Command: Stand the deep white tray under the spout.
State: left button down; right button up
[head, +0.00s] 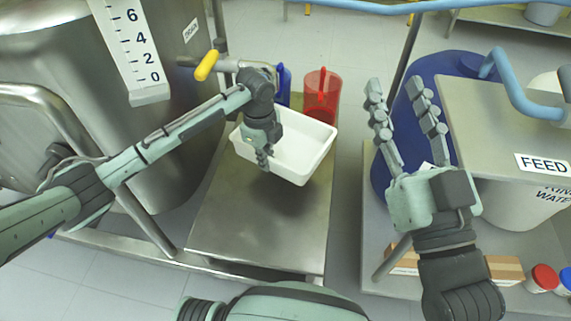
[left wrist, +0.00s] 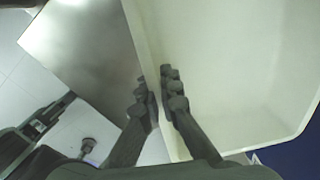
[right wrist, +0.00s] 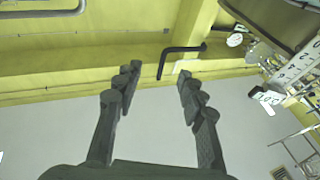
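The deep white tray (head: 300,147) is over the steel bench top (head: 262,225), below and right of the spout with the yellow handle (head: 207,65). My left gripper (head: 263,160) is at the tray's near left wall. In the left wrist view the tray (left wrist: 225,70) fills the right side, and its wall runs between the closed-in fingers of my left gripper (left wrist: 159,100). The tray looks slightly tilted; I cannot tell whether it touches the bench. My right gripper (head: 403,100) is raised, open and empty, and its spread fingers show in the right wrist view (right wrist: 158,85).
A red jug (head: 321,95) and a blue jug (head: 283,85) stand behind the tray. A large steel vessel (head: 75,100) is at left. A blue drum (head: 385,165) and a FEED shelf (head: 510,125) are at right. The bench's front part is clear.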

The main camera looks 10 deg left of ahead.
pick_arm(q)
jog(key=b, duration=0.2)
send_over(269, 191)
notch_tip(269, 191, down, 5)
jog(key=shift+f, duration=0.2)
notch_tip(269, 191, down, 4)
jog(key=shift+r+b, duration=0.1)
jog(key=shift+b, duration=0.2)
jog(key=shift+f, duration=0.3)
pick_arm(e)
notch_tip(269, 191, up, 6)
jog(key=s+d+t, duration=0.2)
jog(key=s+t, duration=0.1)
jog(key=t, duration=0.2)
jog(key=shift+f+y, duration=0.25)
jog(key=shift+y, duration=0.15)
pick_arm(q)
jog(key=shift+f, duration=0.1)
jog(key=c, duration=2.2)
grip_release()
jog(key=shift+f, duration=0.1)
jog(key=o, duration=0.5)
pick_arm(e)
jog(key=shift+w, duration=0.1)
